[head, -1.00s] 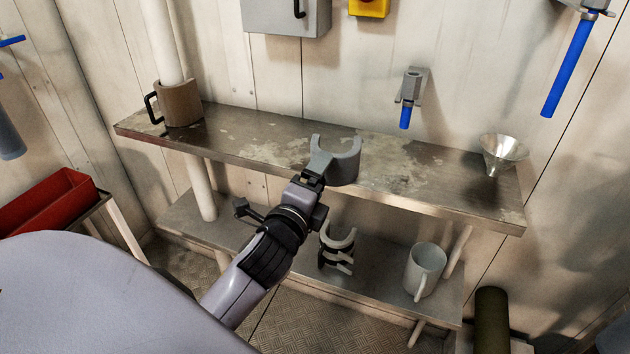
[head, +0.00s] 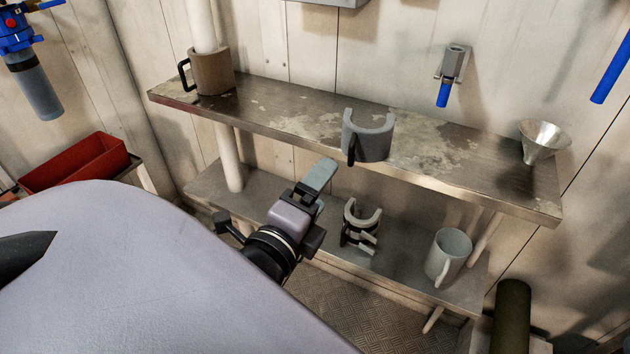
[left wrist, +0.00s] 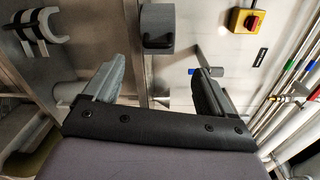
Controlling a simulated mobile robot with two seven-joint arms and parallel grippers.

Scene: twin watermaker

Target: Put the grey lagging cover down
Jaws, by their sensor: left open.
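The grey lagging cover (head: 368,140), a C-shaped shell with a black handle, stands upright near the front edge of the upper metal shelf (head: 290,118). Its open side faces the wall. My left gripper (head: 322,180) is open and empty, in front of the shelf, below and left of the cover and apart from it. In the left wrist view the cover (left wrist: 157,22) with its handle shows beyond and between the spread fingers (left wrist: 157,80). My right gripper is not in view.
A brown cover (head: 215,75) is around the white pipe at the shelf's left end. A funnel (head: 541,140) stands at the right end. The lower shelf holds a pale clip-like part (head: 361,226) and a white mug (head: 448,257). A red bin (head: 75,163) is at left.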

